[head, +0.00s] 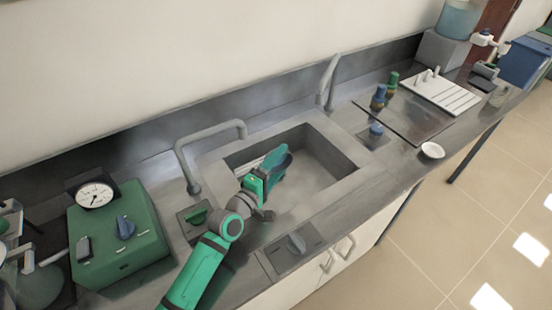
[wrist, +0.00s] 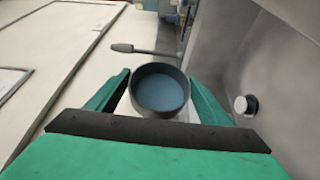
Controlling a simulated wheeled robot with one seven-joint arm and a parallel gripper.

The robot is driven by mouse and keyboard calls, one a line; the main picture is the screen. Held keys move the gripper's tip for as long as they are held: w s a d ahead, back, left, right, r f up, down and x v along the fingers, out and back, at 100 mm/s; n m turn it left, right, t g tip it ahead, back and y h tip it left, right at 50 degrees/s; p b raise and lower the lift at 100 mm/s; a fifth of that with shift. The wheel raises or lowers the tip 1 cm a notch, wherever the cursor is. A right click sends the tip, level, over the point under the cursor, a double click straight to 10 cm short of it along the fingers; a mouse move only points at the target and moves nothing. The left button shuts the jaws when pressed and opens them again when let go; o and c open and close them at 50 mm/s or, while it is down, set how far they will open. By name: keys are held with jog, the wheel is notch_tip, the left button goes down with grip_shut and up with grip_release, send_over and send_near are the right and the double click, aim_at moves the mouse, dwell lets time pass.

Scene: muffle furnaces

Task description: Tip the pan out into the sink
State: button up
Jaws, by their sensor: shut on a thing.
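The sink (head: 325,196) is a grey rectangular basin set into the metal counter, in the middle of the head view. My gripper (head: 268,175) is over the left part of its opening. In the wrist view the gripper (wrist: 155,98) is shut on the pan (wrist: 160,90), a round dark-rimmed vessel with a blue inside, held between both green fingers. Its mouth faces the wrist camera. In the head view the fingers hide most of the pan. I cannot tell whether the blue is contents or the pan's inner surface.
A bent tap (head: 212,133) rises at the sink's left and another (head: 328,82) behind its right corner. A green box with a dial (head: 118,238) stands left. To the right are a dark tray (head: 415,118), small bottles, a white rack (head: 440,92) and a white dish (head: 432,150).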

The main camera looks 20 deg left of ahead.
jog(key=n, duration=0.1)
jog(key=n+g, duration=0.2)
jog(key=shift+d+r, duration=0.3)
jog(key=shift+a, duration=0.1)
jog(key=shift+a+n, duration=0.1)
jog(key=shift+n, duration=0.2)
